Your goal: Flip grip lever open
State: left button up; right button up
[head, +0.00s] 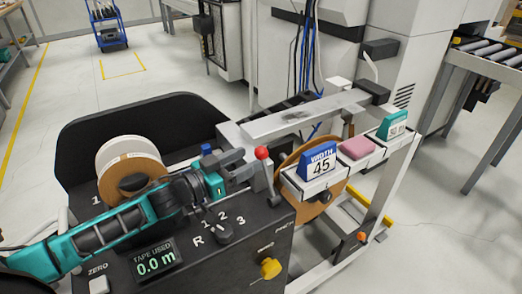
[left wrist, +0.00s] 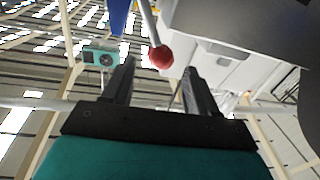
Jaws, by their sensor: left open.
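The grip lever (head: 267,175) stands near the right edge of the dark control panel (head: 205,262). It is a thin metal rod with a red ball knob (head: 262,153) on top. My left gripper (head: 245,165) is just left of the lever, with its fingers pointing toward it. In the left wrist view my left gripper (left wrist: 160,75) is open, and the red knob (left wrist: 160,57) appears between the two fingertips, just beyond them. I cannot tell whether either finger touches the lever. The space between the fingers looks empty. My right gripper is not in view.
The panel has a tape display (head: 155,262) reading 0.0 m, a selector dial (head: 224,233) and a yellow knob (head: 270,268). A tape roll (head: 130,165) sits behind my left arm. A blue "WIDTH 45" sign (head: 320,160) and pink block (head: 357,147) stand right of the lever.

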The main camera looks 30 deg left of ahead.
aim_at(256, 155)
pick_arm(q)
jog(key=shift+x, duration=2.85)
grip_shut()
